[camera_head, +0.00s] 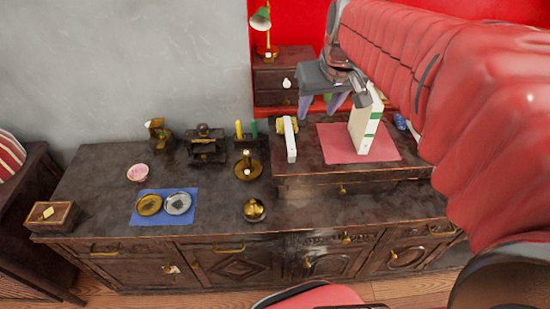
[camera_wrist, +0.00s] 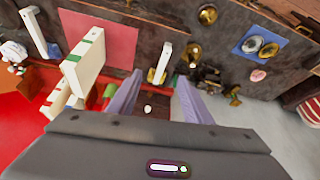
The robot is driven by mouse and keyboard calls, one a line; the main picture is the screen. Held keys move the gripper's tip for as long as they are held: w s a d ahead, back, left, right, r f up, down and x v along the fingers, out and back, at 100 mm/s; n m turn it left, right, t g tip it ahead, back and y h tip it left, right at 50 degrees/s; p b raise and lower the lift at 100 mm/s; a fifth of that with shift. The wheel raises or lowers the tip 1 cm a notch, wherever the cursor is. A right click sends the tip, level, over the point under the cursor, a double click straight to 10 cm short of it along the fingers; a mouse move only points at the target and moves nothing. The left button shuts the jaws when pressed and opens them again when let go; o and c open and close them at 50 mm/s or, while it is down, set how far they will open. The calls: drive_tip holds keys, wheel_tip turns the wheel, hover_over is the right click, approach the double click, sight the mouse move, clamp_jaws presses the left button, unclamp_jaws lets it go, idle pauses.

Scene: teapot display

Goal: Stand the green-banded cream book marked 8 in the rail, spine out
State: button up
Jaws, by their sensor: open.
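A cream book with green bands (camera_head: 364,126) stands upright on the red mat (camera_head: 332,150), on the raised part of the dresser. It also shows in the wrist view (camera_wrist: 85,65). No number is legible on it. My gripper (camera_head: 321,103) is open and empty, above and to the left of the book in the head view. In the wrist view both fingers (camera_wrist: 155,98) stand apart from the book, with nothing between them touching. A white bar (camera_head: 290,139) with a gold piece lies left of the mat; I cannot tell whether it is the rail.
More cream pieces (camera_wrist: 55,100) show beside the book in the wrist view. A small drawer chest (camera_head: 283,76) with a green lamp (camera_head: 261,20) stands behind. Brass objects, a blue mat (camera_head: 163,219) and a wooden box (camera_head: 50,215) occupy the lower top at left.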

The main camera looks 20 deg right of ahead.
drive_tip(key=s+a+f, duration=0.2)
drive_tip(key=s+a, duration=0.4)
drive_tip(key=s, duration=0.1)
drive_tip(key=s+a+f+n, duration=0.1)
drive_tip(key=s+a+f, duration=0.2)
drive_tip(key=s+a, duration=0.3)
drive_tip(key=shift+s+a+f+n+t+y, duration=0.3)
drive_tip(key=shift+s+a+y, duration=0.1)
drive_tip(key=shift+s, duration=0.3)
drive_tip(key=shift+o, duration=0.3)
drive_tip(key=shift+d, duration=0.1)
